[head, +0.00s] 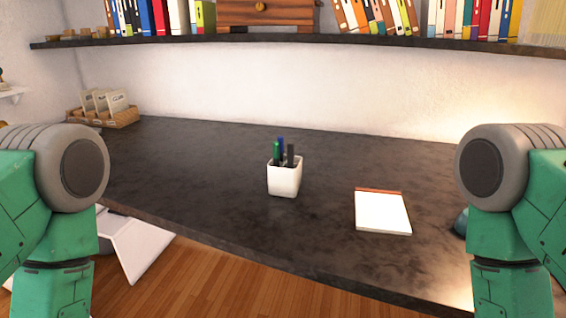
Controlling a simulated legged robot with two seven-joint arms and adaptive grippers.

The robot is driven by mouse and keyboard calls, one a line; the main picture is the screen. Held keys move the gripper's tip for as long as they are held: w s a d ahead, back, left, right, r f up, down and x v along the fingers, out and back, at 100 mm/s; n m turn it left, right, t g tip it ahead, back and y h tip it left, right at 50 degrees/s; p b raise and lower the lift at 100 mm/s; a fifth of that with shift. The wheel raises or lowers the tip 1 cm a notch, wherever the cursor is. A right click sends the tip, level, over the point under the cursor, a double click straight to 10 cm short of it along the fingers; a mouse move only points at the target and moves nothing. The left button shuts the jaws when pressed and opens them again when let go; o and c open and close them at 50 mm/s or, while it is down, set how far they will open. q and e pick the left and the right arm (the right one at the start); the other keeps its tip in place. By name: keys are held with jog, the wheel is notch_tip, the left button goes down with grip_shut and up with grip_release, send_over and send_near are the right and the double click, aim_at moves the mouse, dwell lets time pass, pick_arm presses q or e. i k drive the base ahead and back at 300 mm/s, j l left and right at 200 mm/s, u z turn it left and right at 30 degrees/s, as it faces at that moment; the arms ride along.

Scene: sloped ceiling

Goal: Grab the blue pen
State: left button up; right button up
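The blue pen (281,143) stands upright in a white square cup (284,181) near the middle of the dark desk. Only its upper part shows; the rest is hidden by the cup and the pens beside it. A green pen (275,151) stands in front of it to the left, and a dark pen (291,155) to its right. My two green arms come in at the left and right edges of the head view, but neither gripper is in the picture.
A white notepad (382,212) lies right of the cup on the desk (220,205). A brown box with cards (104,108) sits at the far left. A shelf (290,39) with books overhangs the back. The desk around the cup is clear.

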aim_at(281, 139)
jog(key=i+j, duration=0.25)
jog(key=j, duration=0.15)
jog(key=i+j, duration=0.2)
jog(key=j, duration=0.15)
jog(key=i+j, duration=0.25)
jog(key=j, duration=0.15)
jog(key=z, duration=0.05)
